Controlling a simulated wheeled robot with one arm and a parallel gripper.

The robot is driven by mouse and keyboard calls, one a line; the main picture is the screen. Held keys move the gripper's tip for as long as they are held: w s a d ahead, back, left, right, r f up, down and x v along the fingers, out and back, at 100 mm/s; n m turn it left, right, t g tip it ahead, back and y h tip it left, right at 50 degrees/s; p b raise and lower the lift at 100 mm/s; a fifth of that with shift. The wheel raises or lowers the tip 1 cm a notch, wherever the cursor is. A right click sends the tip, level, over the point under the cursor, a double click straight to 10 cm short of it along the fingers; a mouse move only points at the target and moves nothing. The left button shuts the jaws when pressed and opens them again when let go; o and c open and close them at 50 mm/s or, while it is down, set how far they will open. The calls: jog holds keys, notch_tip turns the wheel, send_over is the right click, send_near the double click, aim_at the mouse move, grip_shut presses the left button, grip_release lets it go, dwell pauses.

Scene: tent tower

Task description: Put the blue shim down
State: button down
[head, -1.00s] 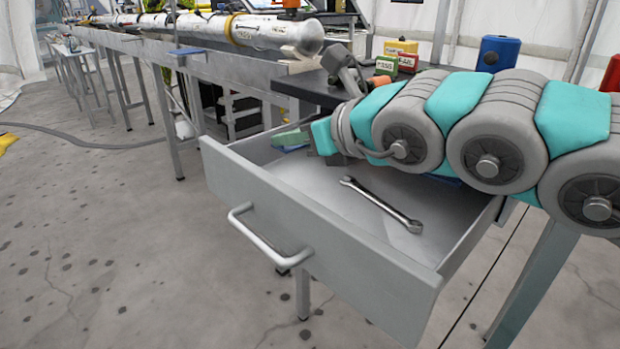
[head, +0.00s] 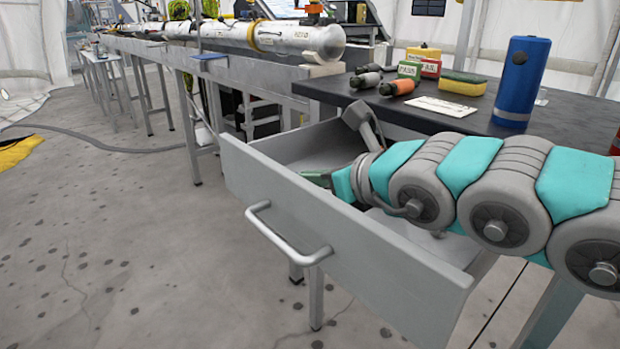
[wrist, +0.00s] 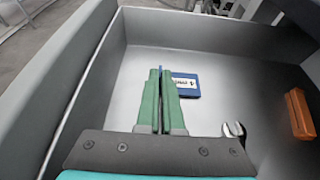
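My gripper (wrist: 160,100) is inside the open drawer, its green fingers nearly together. A thin blue sliver, which looks like the blue shim (wrist: 160,69) edge-on, shows between the fingertips; the fingers hide most of it. A flat blue piece with a white label (wrist: 190,92) appears to lie on the drawer floor, just right of the fingers and partly behind them. In the head view my gripper (head: 316,178) is low in the drawer (head: 330,235), partly behind the front panel, and the shim cannot be made out.
A wrench (wrist: 235,132) and an orange block (wrist: 298,115) are in the drawer, right of my gripper. The dark worktop (head: 450,121) beside the drawer holds a blue cylinder (head: 522,80), a sponge (head: 463,83) and several small items. Drawer walls surround the gripper; some floor inside is bare.

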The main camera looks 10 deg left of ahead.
jog(key=shift+f, duration=0.2)
jog(key=c, duration=1.1)
grip_release()
jog(key=shift+o, duration=0.2)
jog(key=shift+r, duration=0.25)
jog(key=b+v, duration=0.1)
jog(key=v, duration=1.1)
